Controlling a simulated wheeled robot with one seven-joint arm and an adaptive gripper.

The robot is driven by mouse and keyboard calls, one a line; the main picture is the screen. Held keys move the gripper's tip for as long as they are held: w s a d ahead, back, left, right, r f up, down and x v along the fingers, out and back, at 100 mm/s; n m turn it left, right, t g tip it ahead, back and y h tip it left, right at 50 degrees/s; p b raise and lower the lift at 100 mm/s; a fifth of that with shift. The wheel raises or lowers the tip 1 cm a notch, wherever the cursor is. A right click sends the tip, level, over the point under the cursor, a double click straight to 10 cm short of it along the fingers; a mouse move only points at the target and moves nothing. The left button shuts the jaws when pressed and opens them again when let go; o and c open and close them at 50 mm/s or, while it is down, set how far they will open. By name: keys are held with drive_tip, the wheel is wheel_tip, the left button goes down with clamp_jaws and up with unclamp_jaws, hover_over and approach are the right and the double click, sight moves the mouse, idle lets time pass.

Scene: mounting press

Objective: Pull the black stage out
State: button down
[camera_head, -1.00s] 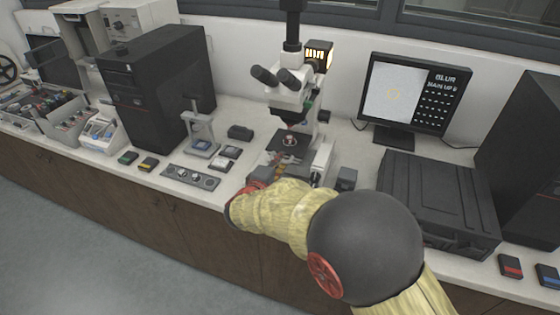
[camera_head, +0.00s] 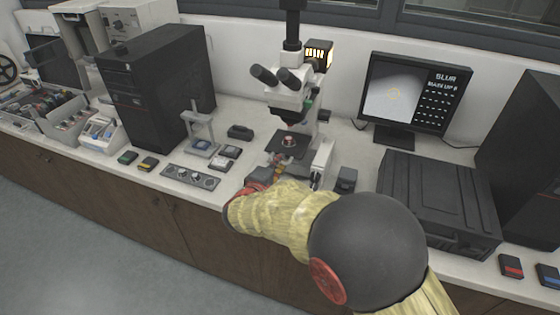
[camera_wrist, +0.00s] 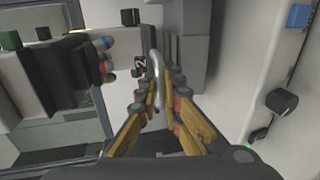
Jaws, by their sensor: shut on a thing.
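The microscope (camera_head: 292,95) stands on the bench. Its black stage (camera_head: 287,147) is a flat dark plate under the objectives and carries a small round sample (camera_head: 289,141). My gripper (camera_head: 279,171) is at the front of the microscope, just below the stage, partly hidden by my arm. In the wrist view my gripper (camera_wrist: 158,88) has its two yellow fingers shut on a thin, pale curved handle (camera_wrist: 156,68). Where the handle joins the stage is not clear. The objectives (camera_wrist: 104,55) with coloured bands show left of the fingertips.
A monitor (camera_head: 408,92) shows a grey picture with a yellow circle. A black case (camera_head: 438,198) lies right of the microscope. A small control panel (camera_head: 190,177) and a grey stand (camera_head: 199,135) are on the left. A dark tower (camera_head: 160,80) stands farther left.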

drive_tip(key=f+b+v, duration=0.1)
drive_tip(key=b+v, duration=0.1)
drive_tip(key=v, duration=0.5)
drive_tip(key=shift+s+f, duration=0.3)
drive_tip(key=shift+s, duration=0.15)
drive_tip(key=shift+a, duration=0.15)
drive_tip(key=c, duration=2.1)
unclamp_jaws()
drive_tip(key=shift+c, duration=0.2)
drive_tip(key=shift+o, duration=0.7)
drive_tip(key=v, duration=1.2)
drive_tip(key=shift+f, duration=0.15)
